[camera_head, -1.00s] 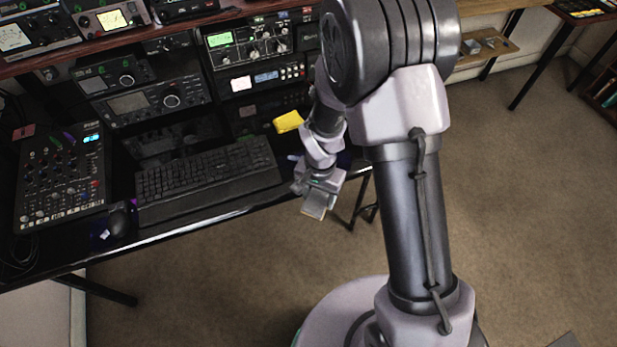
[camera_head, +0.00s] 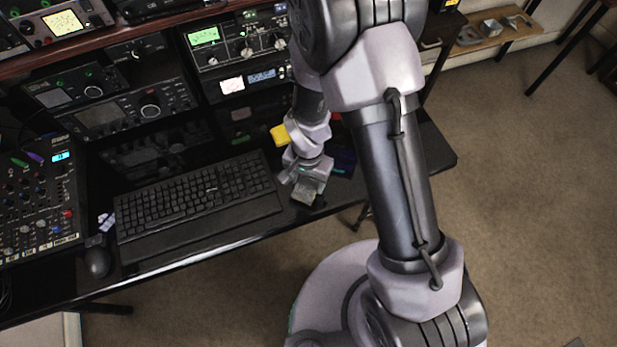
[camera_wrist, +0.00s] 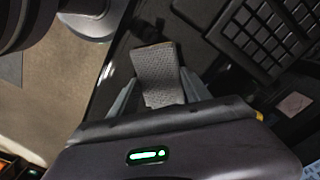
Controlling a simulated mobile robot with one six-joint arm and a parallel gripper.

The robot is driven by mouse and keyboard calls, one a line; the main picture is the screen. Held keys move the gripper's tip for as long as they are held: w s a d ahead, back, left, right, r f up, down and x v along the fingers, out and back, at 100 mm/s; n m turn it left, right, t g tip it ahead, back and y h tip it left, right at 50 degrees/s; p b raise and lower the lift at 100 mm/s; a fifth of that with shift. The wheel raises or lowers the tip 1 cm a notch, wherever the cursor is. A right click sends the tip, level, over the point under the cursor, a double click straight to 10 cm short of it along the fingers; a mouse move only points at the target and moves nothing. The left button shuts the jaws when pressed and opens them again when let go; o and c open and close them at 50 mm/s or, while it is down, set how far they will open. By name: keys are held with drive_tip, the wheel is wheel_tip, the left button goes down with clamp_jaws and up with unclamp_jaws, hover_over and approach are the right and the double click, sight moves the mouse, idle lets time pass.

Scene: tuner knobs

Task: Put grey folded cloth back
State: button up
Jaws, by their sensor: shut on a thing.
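The grey folded cloth (camera_wrist: 158,75) is between the fingers of my gripper (camera_wrist: 158,98) in the wrist view, with its woven face showing. My gripper is shut on it. In the head view my gripper (camera_head: 303,188) is over the front right part of the black desk, just right of the keyboard, and the cloth (camera_head: 304,193) shows at its tip. I cannot tell whether the cloth touches the desk top.
The black keyboard (camera_head: 200,195) lies to the left of my gripper. A yellow item (camera_head: 279,134) and a dark blue item (camera_head: 343,160) are close behind it. Radio units (camera_head: 240,45) stand at the back.

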drive_tip(key=shift+s, duration=0.1)
drive_tip(key=o, duration=1.3)
drive_tip(key=shift+f, duration=0.1)
wheel_tip(320, 180, up, 12)
drive_tip(key=r+p, duration=0.1)
drive_tip(key=p, duration=0.4)
wheel_tip(320, 180, up, 14)
drive_tip(key=t+y, duration=0.1)
drive_tip(key=t, duration=0.1)
hover_over(308, 182)
drive_tip(key=d, duration=0.3)
drive_tip(key=s+d+r+n+t+y, duration=0.1)
drive_tip(key=s+d+r+t, duration=0.2)
drive_tip(key=s+r, duration=0.8)
drive_tip(key=shift+s+d+r+t, duration=0.2)
drive_tip(key=shift+d+r+t, duration=0.2)
drive_tip(key=shift+r, duration=0.4)
